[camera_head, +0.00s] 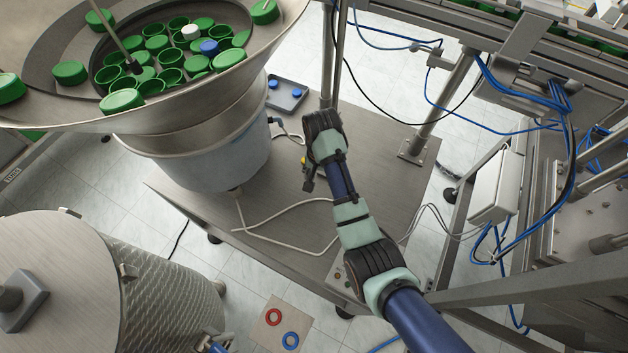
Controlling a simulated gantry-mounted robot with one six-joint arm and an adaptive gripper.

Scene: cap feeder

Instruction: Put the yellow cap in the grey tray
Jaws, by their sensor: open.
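The grey tray (287,104) lies on the steel table, just right of the big feeder bowl, with blue caps (272,84) in it. My gripper (307,183) is over the table, below and a little right of the tray in the picture, apart from it. It is small and partly hidden by my wrist; its jaws are open. A small yellow patch shows right beside my gripper; I cannot tell whether it is the yellow cap. No other yellow cap shows clearly.
The feeder bowl (225,88) holds many green caps, a white cap (190,32) and a blue cap (209,47). Steel posts and a conveyor frame stand right of the table (385,160). A white cable (285,212) lies across the table. A ribbed drum (165,290) stands lower left.

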